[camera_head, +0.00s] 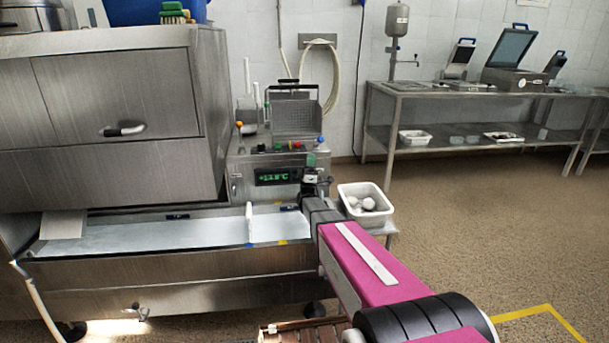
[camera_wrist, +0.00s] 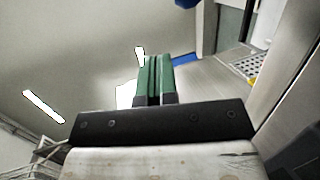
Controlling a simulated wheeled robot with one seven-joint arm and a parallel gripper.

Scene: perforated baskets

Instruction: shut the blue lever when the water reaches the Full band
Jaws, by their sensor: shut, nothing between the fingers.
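My gripper (camera_head: 311,160) is in front of the right side of the steel machine's control box, close to its green display. In the wrist view its two green fingers (camera_wrist: 154,78) are together, with nothing between them. A small blue part (camera_head: 320,139) shows at the right end of the control box; I cannot tell if it is the blue lever. The long trough (camera_head: 150,230) has a pale, flat surface; I cannot tell if it is water. A white upright piece (camera_head: 249,222) stands in it, with blue and yellow marks on the rim below. No Full band is readable.
A white basin (camera_head: 350,189) with round pale items stands just right of my gripper. A perforated basket (camera_head: 296,118) sits on the control box. A steel bench (camera_head: 450,92) stands by the far wall.

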